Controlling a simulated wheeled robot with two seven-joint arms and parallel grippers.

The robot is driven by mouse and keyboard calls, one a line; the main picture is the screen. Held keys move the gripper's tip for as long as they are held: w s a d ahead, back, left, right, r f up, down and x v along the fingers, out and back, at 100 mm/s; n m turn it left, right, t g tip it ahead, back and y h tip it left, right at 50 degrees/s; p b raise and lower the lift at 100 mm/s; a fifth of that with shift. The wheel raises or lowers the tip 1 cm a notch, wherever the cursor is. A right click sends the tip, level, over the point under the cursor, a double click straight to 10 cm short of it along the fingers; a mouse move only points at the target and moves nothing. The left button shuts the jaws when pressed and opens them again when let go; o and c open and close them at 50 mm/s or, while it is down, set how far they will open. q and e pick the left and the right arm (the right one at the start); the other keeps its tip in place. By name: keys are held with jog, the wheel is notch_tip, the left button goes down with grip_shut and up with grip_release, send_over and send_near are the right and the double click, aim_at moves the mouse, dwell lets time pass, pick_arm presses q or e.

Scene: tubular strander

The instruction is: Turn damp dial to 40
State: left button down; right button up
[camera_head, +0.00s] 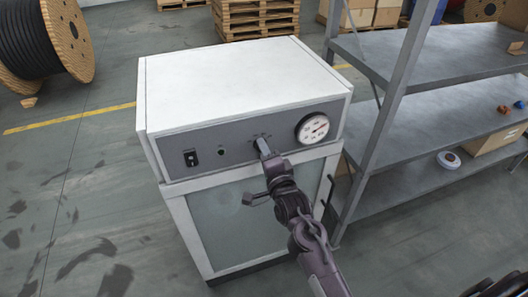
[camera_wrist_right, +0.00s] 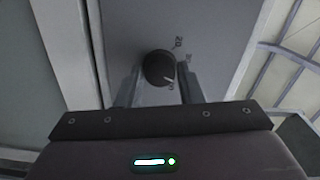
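The damp dial (camera_wrist_right: 158,67) is a small round black knob with a white pointer line, seen in the right wrist view. Its pointer faces down and to the right. A mark that reads like 20 (camera_wrist_right: 178,42) stands above right of it; another mark below it is too blurred to read. In the head view my right gripper (camera_head: 263,146) reaches the grey control panel (camera_head: 240,143) and covers most of the dial. In the wrist view its fingers (camera_wrist_right: 159,80) stand on either side of the dial, with narrow gaps showing.
The panel belongs to a white cabinet (camera_head: 235,80). A round gauge (camera_head: 312,128) sits right of the dial; a black switch (camera_head: 191,158) and a small black knob (camera_head: 221,152) sit left. A metal shelf (camera_head: 430,135) stands close on the right. The floor left is open.

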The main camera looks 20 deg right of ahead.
jog(key=o, duration=0.3)
jog(key=s+b, duration=0.2)
jog(key=s, duration=0.5)
jog(key=shift+s+d, duration=0.15)
jog(key=shift+s, duration=0.25)
jog(key=s+a+f+n+g, duration=0.1)
jog(key=s+f+n+g, duration=0.2)
jog(key=f, duration=0.9)
jog(key=s+a+f+n+g+y, duration=0.1)
jog(key=s+f+n+g, duration=0.15)
jog(key=f, duration=0.85)
jog(key=s+a+f+n+g, duration=0.1)
jog(key=s+f+n+g, duration=0.25)
jog(key=f, duration=0.85)
jog(key=s+d+f+n+g, duration=0.2)
jog(key=s+f, duration=0.5)
jog(key=s, duration=0.4)
jog(key=s+d+f+n+g+h, duration=0.1)
jog(key=s+d+f+n+g, duration=0.2)
jog(key=s+f, duration=0.4)
jog(key=s+d+f+n+g, duration=0.3)
jog(key=s+f, duration=0.5)
jog(key=s, duration=0.6)
jog(key=shift+s+d+n+h, duration=0.1)
jog(key=shift+s+n+h, duration=0.2)
jog(key=shift+n, duration=0.2)
